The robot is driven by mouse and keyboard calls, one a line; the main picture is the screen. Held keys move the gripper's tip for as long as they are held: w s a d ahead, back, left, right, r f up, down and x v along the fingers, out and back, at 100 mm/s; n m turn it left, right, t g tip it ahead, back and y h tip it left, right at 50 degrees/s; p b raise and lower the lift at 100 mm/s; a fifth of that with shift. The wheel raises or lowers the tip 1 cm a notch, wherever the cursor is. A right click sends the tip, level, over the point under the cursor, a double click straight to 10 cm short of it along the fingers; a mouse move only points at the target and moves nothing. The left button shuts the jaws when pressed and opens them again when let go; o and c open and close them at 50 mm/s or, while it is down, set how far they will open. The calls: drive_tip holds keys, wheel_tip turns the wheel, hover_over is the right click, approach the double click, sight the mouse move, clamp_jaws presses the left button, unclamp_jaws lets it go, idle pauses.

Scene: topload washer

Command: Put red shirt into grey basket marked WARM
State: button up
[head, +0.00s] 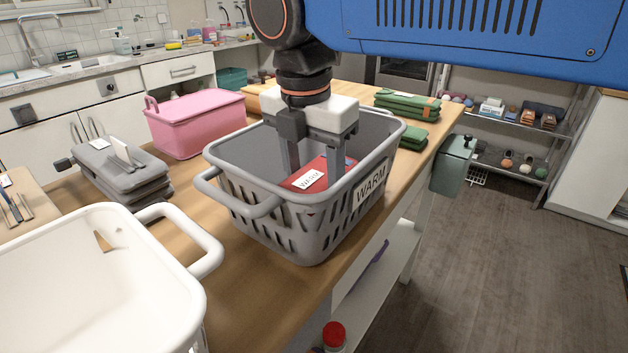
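The red shirt (322,167) is folded and lies inside the grey basket (262,185), with a white WARM tag on its top. The basket has a white WARM label on its right side and stands upright on the wooden counter. My gripper (313,172) points down into the basket, its two fingers apart with the shirt between or just below them. The fingertips are partly hidden, so I cannot tell whether they press on the shirt or whether it rests on the basket's floor.
A white basket (95,240) stands at the front left. A pink bin (195,125) is behind the grey basket, and folded grey cloths (122,170) lie to its left. Folded green cloths (408,104) lie at the back right. The floor at right is clear.

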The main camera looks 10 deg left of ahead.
sight(309, 179)
drive_tip(key=o, duration=1.1)
drive_tip(key=shift+o, duration=0.2)
wheel_tip(309, 179, up, 12)
drive_tip(key=s, duration=0.1)
drive_tip(key=shift+s+a, duration=0.2)
drive_tip(key=shift+a, duration=0.1)
